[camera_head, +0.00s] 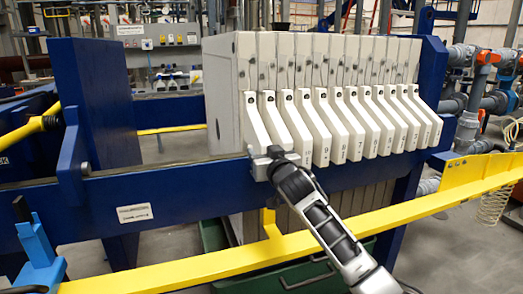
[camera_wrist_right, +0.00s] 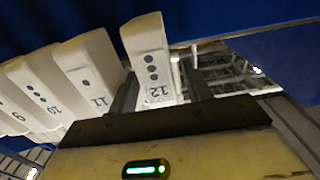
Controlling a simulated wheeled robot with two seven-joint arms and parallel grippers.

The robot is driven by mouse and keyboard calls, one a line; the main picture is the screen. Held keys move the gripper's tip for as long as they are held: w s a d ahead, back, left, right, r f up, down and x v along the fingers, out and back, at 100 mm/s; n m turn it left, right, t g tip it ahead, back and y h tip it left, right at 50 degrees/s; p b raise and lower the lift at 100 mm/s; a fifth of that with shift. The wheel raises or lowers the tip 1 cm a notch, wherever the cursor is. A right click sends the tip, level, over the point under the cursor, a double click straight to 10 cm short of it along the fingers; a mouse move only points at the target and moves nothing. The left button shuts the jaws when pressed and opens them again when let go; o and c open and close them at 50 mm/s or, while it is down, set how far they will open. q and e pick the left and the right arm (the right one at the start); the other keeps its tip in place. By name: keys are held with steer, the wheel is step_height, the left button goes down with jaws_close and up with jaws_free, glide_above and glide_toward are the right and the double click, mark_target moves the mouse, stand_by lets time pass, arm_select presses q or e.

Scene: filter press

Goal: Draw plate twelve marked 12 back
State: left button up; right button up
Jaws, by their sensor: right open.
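Plate twelve has a white handle (camera_wrist_right: 148,45) with three dark dots and the mark 12, at the right end of the row in the right wrist view. In the head view its handle (camera_head: 256,122) is the leftmost, its lower end partly hidden by my gripper. My right gripper (camera_head: 268,158) is at that lower end. In the wrist view the dark fingers of the right gripper (camera_wrist_right: 162,92) are apart, one on each side of the handle's marked end. I cannot tell whether they touch it. My left gripper is not in view.
The plate marked 11 (camera_wrist_right: 88,70) is close beside plate twelve, with further plates behind it. A blue press frame (camera_head: 160,197) runs below the handles. A yellow rail (camera_head: 190,270) crosses in front. Left of the plates is an open gap up to a blue end plate (camera_head: 98,100).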

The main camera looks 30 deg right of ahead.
steer(key=shift+x, duration=0.95)
jaws_close()
steer(key=shift+a, duration=0.15)
